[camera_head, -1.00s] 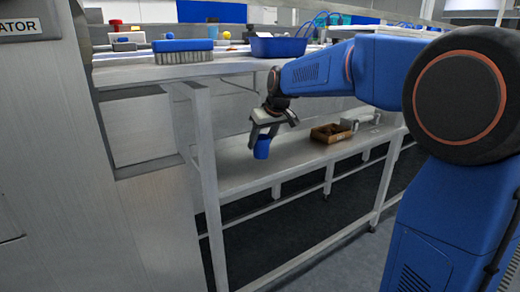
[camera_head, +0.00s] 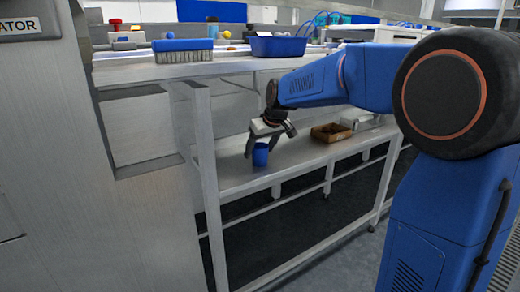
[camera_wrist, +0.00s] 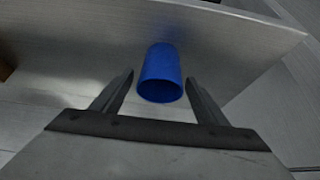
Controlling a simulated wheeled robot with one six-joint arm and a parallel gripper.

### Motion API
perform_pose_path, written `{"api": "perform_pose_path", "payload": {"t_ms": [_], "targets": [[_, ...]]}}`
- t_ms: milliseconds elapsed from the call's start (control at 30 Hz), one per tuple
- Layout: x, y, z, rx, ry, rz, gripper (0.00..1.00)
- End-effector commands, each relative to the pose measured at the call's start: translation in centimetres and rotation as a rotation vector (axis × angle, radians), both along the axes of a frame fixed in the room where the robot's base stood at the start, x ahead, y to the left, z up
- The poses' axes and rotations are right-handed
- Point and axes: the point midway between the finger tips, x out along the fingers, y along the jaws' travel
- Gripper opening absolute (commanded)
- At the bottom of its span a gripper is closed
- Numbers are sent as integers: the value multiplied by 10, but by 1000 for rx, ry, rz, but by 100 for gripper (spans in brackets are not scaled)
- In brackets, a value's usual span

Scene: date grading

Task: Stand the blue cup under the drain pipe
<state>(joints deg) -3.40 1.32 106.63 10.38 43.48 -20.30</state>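The blue cup (camera_head: 260,155) stands upright on the lower shelf (camera_head: 235,182), near its front edge. In the wrist view the cup (camera_wrist: 161,70) lies just beyond the fingertips, its open mouth towards the camera. My gripper (camera_head: 268,143) is open, with its fingers spread above and around the cup's near side. In the wrist view the fingers of my gripper (camera_wrist: 160,78) show gaps on both sides of the cup. I cannot make out the drain pipe in either view.
A brown box (camera_head: 331,132) sits on the lower shelf to the right. The upper table (camera_head: 180,72) overhangs the shelf and carries a blue brush (camera_head: 183,46) and a blue tray (camera_head: 277,46). A table leg (camera_head: 207,170) stands left of the cup.

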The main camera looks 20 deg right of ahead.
Motion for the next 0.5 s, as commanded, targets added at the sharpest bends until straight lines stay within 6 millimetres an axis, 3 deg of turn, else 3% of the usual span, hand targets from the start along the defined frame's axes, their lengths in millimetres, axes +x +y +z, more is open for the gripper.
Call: {"api": "perform_pose_path", "payload": {"t_ms": [267,500], "targets": [[-2,-1,8,1,-2,0,67],[-21,-7,42,0,-4,0,67]]}}
